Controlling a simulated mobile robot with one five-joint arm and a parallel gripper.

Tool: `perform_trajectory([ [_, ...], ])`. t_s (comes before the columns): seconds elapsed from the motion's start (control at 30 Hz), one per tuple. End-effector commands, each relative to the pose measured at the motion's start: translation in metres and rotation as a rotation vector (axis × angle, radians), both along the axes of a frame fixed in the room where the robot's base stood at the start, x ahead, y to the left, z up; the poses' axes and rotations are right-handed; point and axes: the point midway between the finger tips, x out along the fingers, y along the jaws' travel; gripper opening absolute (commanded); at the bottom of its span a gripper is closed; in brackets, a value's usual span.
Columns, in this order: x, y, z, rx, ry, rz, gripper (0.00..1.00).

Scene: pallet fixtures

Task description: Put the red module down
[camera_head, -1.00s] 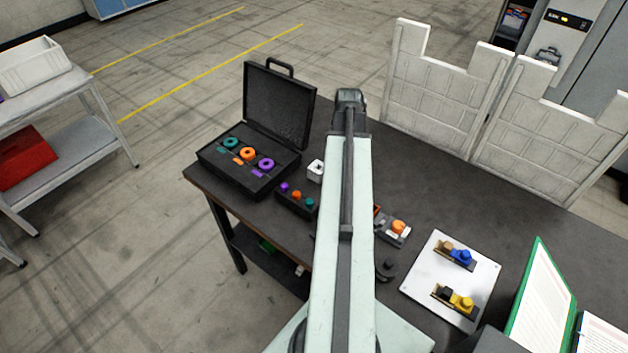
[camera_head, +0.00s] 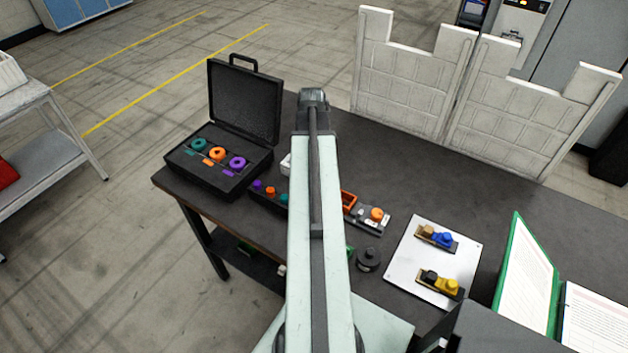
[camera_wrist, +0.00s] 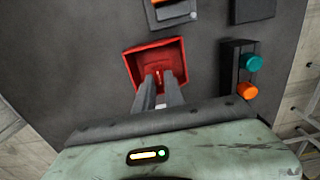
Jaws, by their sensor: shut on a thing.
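In the wrist view the red module (camera_wrist: 157,66) is a square, tray-like piece with raised walls. My gripper (camera_wrist: 158,82) reaches into it, and its two fingers are shut on a red part in the middle. I cannot tell whether its underside touches the table. In the head view my gripper is hidden behind my arm. An orange-red rim (camera_head: 349,202) shows just right of the arm there and may be this module. Beside it is a grey fixture (camera_head: 365,222) with an orange knob (camera_head: 377,213).
An open black case (camera_head: 205,181) with coloured rings stands left. A dark block with several knobs is near my arm, and also in the wrist view (camera_wrist: 236,62). A dark round piece (camera_head: 368,259) and a white plate (camera_head: 404,262) with two fixtures lie right.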

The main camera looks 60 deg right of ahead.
Motion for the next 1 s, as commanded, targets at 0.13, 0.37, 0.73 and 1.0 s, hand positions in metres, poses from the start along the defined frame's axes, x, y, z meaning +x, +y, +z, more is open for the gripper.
perform_trajectory([
  [0.13, 0.0, 0.0, -0.008, 0.0, 0.0, 0.0, 0.0],
  [0.37, 0.0, 0.0, -0.042, 0.0, 0.0, -0.001, 0.0],
  [0.73, -0.001, -0.001, -0.046, 0.0, 0.0, -0.001, 0.0],
  [1.0, -0.001, -0.001, -0.047, 0.0, 0.0, -0.002, 0.35],
])
